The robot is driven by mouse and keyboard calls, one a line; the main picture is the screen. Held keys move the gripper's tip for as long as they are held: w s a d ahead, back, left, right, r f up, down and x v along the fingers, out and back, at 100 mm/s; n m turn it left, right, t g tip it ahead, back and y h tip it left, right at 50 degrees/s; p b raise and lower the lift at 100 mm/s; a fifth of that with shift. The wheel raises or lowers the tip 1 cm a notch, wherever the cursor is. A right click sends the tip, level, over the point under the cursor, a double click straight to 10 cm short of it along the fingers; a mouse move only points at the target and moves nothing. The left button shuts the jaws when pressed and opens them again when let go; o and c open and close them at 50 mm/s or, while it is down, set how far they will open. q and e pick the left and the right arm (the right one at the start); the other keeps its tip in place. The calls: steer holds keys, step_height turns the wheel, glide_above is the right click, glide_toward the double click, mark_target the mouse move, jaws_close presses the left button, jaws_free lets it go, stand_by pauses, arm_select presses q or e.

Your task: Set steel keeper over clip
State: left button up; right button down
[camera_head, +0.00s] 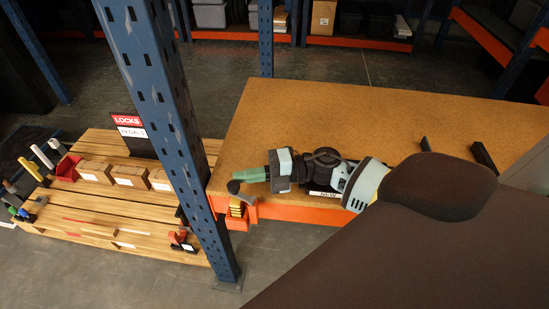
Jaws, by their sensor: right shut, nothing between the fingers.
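My right arm reaches in from the right over the tan shelf board. My right gripper (246,175) is shut and empty near the board's front left corner, close to the blue upright. A small dark grey rounded piece (234,187) sits at that corner, just below the gripper's tip. I cannot tell whether they touch, or whether this piece is the keeper or the clip. Yellow pieces (236,207) sit in an orange holder (237,222) under the corner. I cannot make out a steel keeper or a clip for certain. My left gripper is out of view.
The blue upright (168,120) stands left of the board (400,110). Two dark bars (483,157) (425,144) are at the board's right. A wooden pallet (100,215) holds cardboard bins (130,175), a red bin (68,168) and a LOCKS sign (127,120). The board's middle is clear.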

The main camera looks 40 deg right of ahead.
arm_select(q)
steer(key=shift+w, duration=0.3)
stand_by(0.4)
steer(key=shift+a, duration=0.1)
arm_select(e)
steer(key=shift+r, duration=0.5)
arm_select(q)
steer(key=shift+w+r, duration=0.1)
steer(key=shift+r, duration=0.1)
arm_select(e)
steer(key=s+a+r, duration=0.2)
steer(key=s+a, duration=0.1)
steer(key=s, duration=0.4)
steer(key=s+a+r, duration=0.2)
steer(key=s+a, duration=0.1)
steer(key=s, duration=0.4)
steer(key=shift+s+a, duration=0.3)
steer(key=shift+a, duration=0.1)
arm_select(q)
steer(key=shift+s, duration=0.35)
